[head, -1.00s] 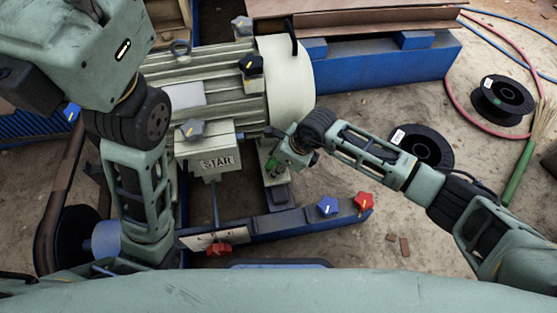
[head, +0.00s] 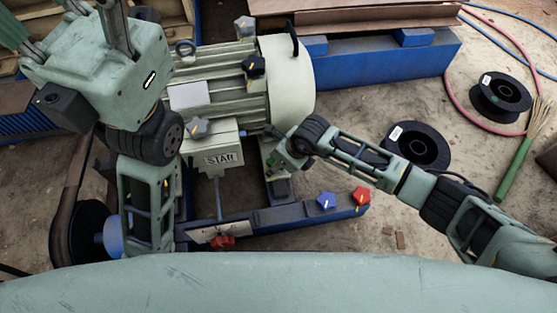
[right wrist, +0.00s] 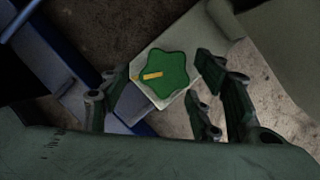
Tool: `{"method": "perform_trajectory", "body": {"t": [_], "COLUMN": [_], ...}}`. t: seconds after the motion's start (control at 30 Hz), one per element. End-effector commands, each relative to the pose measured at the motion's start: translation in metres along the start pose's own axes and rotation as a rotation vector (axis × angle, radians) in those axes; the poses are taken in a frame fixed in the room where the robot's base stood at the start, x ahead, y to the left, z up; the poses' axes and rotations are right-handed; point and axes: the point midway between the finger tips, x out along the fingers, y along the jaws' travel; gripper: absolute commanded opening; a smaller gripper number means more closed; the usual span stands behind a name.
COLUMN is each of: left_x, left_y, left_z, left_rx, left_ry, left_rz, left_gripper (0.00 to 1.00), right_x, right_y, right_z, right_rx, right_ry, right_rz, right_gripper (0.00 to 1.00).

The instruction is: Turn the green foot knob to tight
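The green foot knob (right wrist: 164,76) is star-shaped with a yellow pointer bar and sits on a pale foot plate in the right wrist view. The bar points left and slightly down. My right gripper (right wrist: 160,100) is open, with one finger left of the knob and two fingers to its right. Gaps show between fingers and knob. In the head view my right gripper (head: 276,158) is at the motor's front right foot and mostly hides the knob. My left gripper (head: 70,22) is raised at the upper left, its fingers spread, tips partly cut off.
The pale motor (head: 225,90) bears a black knob (head: 253,66) and grey knobs (head: 199,127). A blue knob (head: 326,201) and red knobs (head: 361,196) (head: 222,242) sit along the blue front rail (head: 285,220). Black spools (head: 418,147) and hoses lie on the ground at right.

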Motion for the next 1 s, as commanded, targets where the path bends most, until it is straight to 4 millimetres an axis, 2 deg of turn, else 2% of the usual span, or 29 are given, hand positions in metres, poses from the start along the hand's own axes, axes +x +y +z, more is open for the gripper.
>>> {"method": "perform_trajectory", "body": {"t": [0.23, 0.37, 0.53, 0.8, 1.0], "left_x": [0.001, 0.001, 0.001, 0.0, 0.0], "left_y": [0.0, 0.0, 0.0, 0.0, 0.0], "left_z": [0.0, 0.0, 0.0, 0.0, 0.0], "left_rx": [0.001, 0.001, 0.0, 0.0, 0.0], "left_ry": [0.001, 0.001, 0.0, 0.0, 0.0], "left_rz": [0.001, 0.001, 0.0, 0.0, 0.0], "left_gripper": [0.55, 0.55, 0.55, 0.55, 0.55], "right_x": [-0.001, -0.009, -0.033, -0.087, -0.113], "right_y": [-0.002, -0.002, -0.002, -0.002, -0.001], "right_z": [0.001, 0.002, 0.001, 0.001, 0.001], "right_rx": [0.0, -0.001, -0.003, -0.002, 0.0], "right_ry": [-0.003, -0.005, -0.005, -0.005, -0.003], "right_rz": [-0.003, -0.004, -0.004, -0.004, -0.002], "right_gripper": [0.58, 0.58, 0.58, 0.58, 0.58]}}
